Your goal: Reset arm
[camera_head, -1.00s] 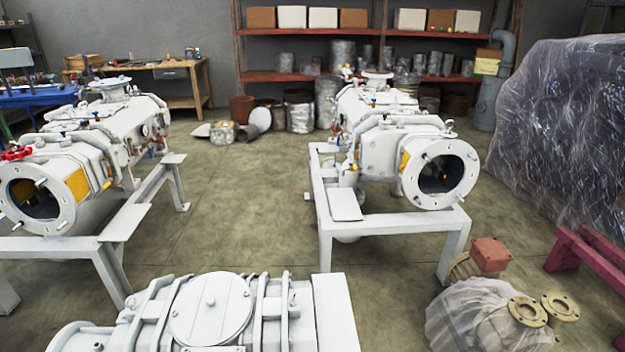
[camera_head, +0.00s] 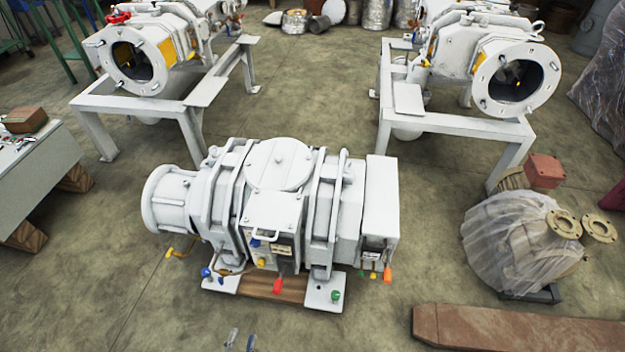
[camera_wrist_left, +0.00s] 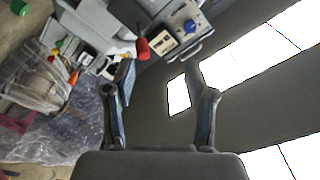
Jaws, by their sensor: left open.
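The tips of my left gripper (camera_head: 240,340) show at the bottom edge of the head view, in front of the white vacuum machine (camera_head: 280,200) and apart from it. In the left wrist view my left gripper (camera_wrist_left: 162,72) is open, with its two fingers spread and nothing between them. A red handle (camera_wrist_left: 142,48) and a blue knob (camera_wrist_left: 190,26) on a white machine part show beyond the fingers. My right gripper is in neither view.
Two white machines on stands (camera_head: 205,92) (camera_head: 410,98) stand behind. A plastic-wrapped part (camera_head: 515,240) and a brown beam (camera_head: 520,335) lie at the right. A grey bench (camera_head: 35,170) is at the left. The floor between is clear.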

